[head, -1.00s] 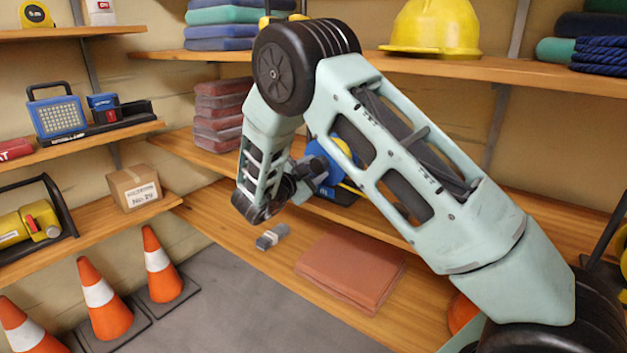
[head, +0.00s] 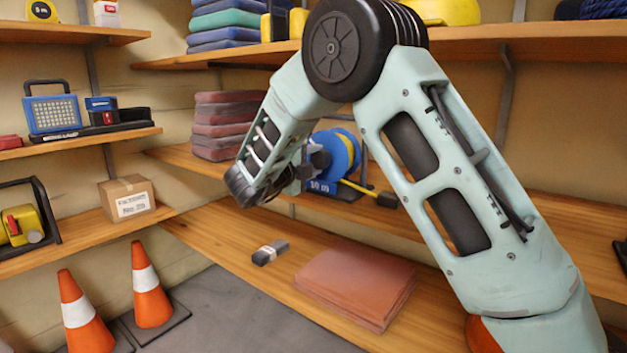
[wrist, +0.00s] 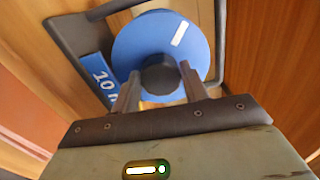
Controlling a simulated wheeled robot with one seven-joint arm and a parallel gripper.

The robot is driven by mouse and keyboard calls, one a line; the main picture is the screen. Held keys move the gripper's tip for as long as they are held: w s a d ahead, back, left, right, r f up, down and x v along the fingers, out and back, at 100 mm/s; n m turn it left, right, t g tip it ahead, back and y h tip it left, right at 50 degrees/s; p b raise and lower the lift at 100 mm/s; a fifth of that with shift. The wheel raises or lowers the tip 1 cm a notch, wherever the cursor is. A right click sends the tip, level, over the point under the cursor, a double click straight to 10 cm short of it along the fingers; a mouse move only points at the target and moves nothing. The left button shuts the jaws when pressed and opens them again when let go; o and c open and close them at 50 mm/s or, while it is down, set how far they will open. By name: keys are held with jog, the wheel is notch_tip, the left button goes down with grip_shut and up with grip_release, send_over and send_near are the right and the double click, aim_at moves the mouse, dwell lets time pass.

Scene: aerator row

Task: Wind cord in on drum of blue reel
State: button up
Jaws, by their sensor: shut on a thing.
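The blue reel (head: 345,150) stands on the middle shelf, partly hidden by my arm in the head view. Its blue base reads "10 m". A yellow cord (head: 358,187) runs from it to the right, ending in a dark plug (head: 388,200) on the shelf. In the wrist view the blue drum face (wrist: 190,42) has a white mark at upper right, and a dark frame surrounds it. My gripper (wrist: 159,73) is shut on a dark round knob (wrist: 159,78) in front of the drum. The fingertips' contact in the head view is hard to make out.
Folded red cloths (head: 220,125) are stacked left of the reel. On the lower shelf lie a brown folded sheet (head: 355,280) and a small grey banded bundle (head: 270,252). A cardboard box (head: 128,200) and orange cones (head: 150,285) are at left. An upper shelf (head: 470,45) overhangs the reel.

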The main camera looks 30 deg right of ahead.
jog(key=m+b, duration=0.2)
jog(key=b, duration=0.1)
jog(key=m+b, duration=0.2)
jog(key=b, duration=0.1)
jog(key=m+b, duration=0.2)
jog(key=b, duration=0.2)
jog(key=shift+f, duration=0.4)
jog(key=m+b, duration=0.1)
jog(key=b, duration=0.1)
jog(key=m+b, duration=0.2)
jog(key=b, duration=0.1)
jog(key=shift+s+r+m, duration=0.1)
jog(key=shift+r+m, duration=0.2)
jog(key=shift+r, duration=0.15)
jog(key=o, duration=1)
jog(key=shift+r, duration=0.1)
jog(key=shift+a, duration=0.1)
jog(key=p+v, duration=0.4)
jog(key=v, duration=1.3)
jog(key=shift+a, duration=0.15)
